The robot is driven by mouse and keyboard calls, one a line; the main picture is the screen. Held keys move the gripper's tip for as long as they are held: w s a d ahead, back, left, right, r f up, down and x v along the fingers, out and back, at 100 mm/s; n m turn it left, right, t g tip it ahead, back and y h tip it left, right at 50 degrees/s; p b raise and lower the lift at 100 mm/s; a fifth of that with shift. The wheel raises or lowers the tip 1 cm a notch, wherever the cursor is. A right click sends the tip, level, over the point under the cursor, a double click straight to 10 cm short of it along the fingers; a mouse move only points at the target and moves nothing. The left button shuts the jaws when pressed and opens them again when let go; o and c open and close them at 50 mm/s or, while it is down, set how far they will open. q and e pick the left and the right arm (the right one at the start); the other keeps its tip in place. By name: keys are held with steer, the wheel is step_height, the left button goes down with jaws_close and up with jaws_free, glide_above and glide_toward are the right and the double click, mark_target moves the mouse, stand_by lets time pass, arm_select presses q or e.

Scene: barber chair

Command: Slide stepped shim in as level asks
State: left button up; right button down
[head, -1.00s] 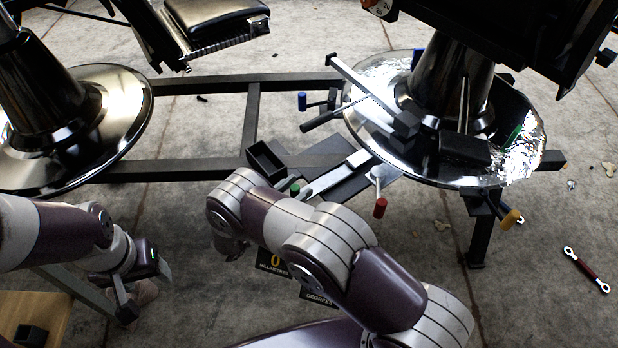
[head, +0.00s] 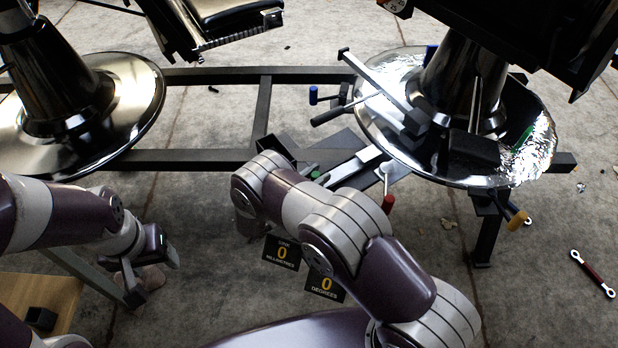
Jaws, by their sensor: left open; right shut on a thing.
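Two black signs stand on the floor behind my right arm: one reads 0 millimetres (head: 281,252), the other 0 degrees (head: 326,285). A pale, stepped-looking metal strip (head: 352,168), possibly the shim, lies near the left rim of the right chair's shiny round base (head: 385,140). I cannot tell whether it is under the rim. I cannot pick out a level for certain.
A black floor frame (head: 215,158) links both chairs. A small open black box (head: 276,148) stands left of the strip.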

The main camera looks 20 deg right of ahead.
steer(key=c, duration=0.9)
jaws_free()
steer(key=shift+c, duration=0.2)
step_height(320, 180, up, 5)
steer(key=p, duration=0.3)
steer(key=shift+r, duration=0.2)
steer(key=s+d+r+p, duration=0.5)
steer(key=s+d, duration=0.2)
steer(key=s, duration=0.2)
steer(key=shift+d+r, duration=0.2)
steer(key=shift+r, duration=0.1)
